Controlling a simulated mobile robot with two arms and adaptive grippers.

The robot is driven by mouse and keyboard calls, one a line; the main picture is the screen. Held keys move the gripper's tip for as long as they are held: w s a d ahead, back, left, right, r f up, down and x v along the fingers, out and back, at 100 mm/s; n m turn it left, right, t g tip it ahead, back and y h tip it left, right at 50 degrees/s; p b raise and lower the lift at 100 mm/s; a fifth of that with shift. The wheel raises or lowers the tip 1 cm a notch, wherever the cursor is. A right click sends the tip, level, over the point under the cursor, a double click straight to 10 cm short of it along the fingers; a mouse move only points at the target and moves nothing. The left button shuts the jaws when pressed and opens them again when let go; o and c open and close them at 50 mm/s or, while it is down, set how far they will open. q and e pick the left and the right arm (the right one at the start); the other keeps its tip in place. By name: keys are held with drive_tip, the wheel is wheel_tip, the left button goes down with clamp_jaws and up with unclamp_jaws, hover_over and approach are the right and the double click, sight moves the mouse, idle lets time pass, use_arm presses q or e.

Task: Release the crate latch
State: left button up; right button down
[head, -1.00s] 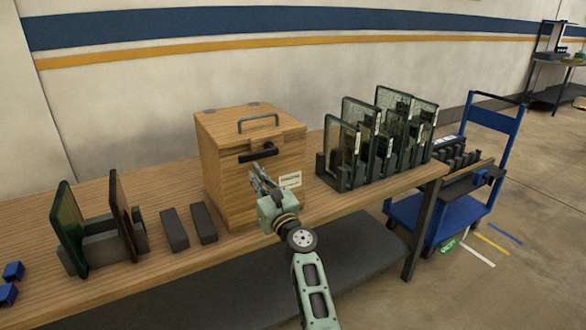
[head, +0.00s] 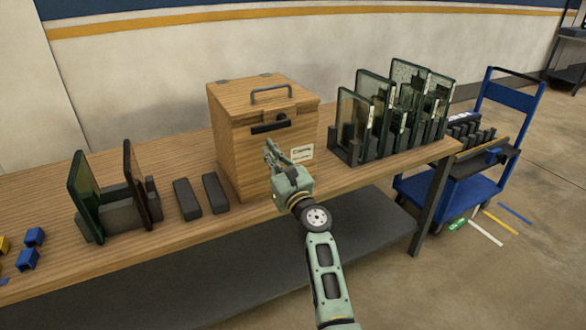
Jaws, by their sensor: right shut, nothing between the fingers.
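The wooden crate (head: 238,155) stands on the workbench with its lid down. A grey loop handle (head: 270,90) is on the lid. The dark latch (head: 268,127) is on the upper front face, its bar lying nearly level. My right gripper (head: 271,150) is in front of the crate, below the latch and left of the white label (head: 302,153). Its fingers are shut and empty, and appear apart from the latch. My left gripper is out of view.
Glass panels in dark racks stand right of the crate (head: 350,115) and left of it (head: 85,195). Two dark blocks (head: 187,199) lie close to the crate's left. Small blue blocks (head: 34,237) sit far left. A blue cart (head: 440,190) is beyond the workbench's right end.

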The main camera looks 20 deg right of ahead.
drive_tip(key=v, duration=1)
drive_tip(key=shift+w, duration=0.1)
